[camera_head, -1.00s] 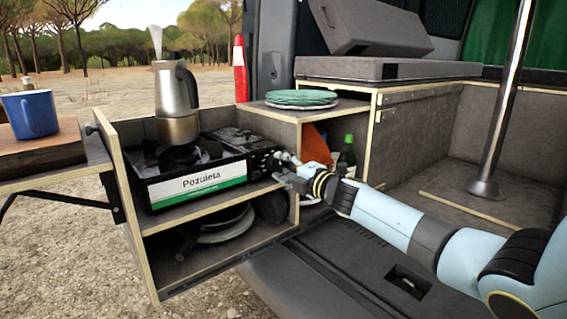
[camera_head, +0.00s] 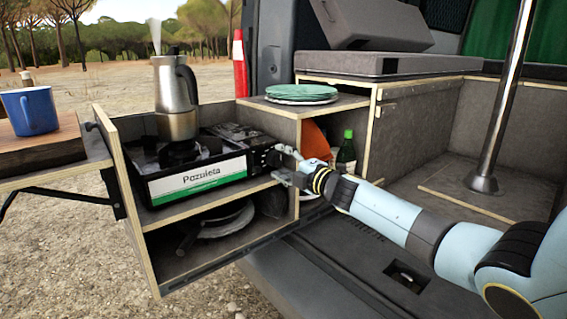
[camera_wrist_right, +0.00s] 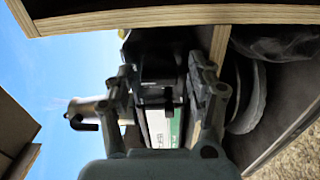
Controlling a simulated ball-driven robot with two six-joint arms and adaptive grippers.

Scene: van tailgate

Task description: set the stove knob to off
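The camping stove (camera_head: 215,180) is black with a white and green front label and sits on the upper shelf of the pull-out box. Its dark control end (camera_head: 262,158) faces my right gripper (camera_head: 283,167); the knob there is too small and dark to read its setting. In the right wrist view the stove (camera_wrist_right: 160,125) shows between the two fingers of my right gripper (camera_wrist_right: 168,85). The fingers are apart, close to the stove's end; I cannot tell whether they touch the knob. My left gripper is not in view.
A steaming moka pot (camera_head: 176,95) stands on the stove. Green plates (camera_head: 302,92) lie on the cabinet top right behind my gripper. A green bottle (camera_head: 347,155) stands in the cubby. A blue mug (camera_head: 30,112) is on the left side table. Pans (camera_head: 222,222) lie on the lower shelf.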

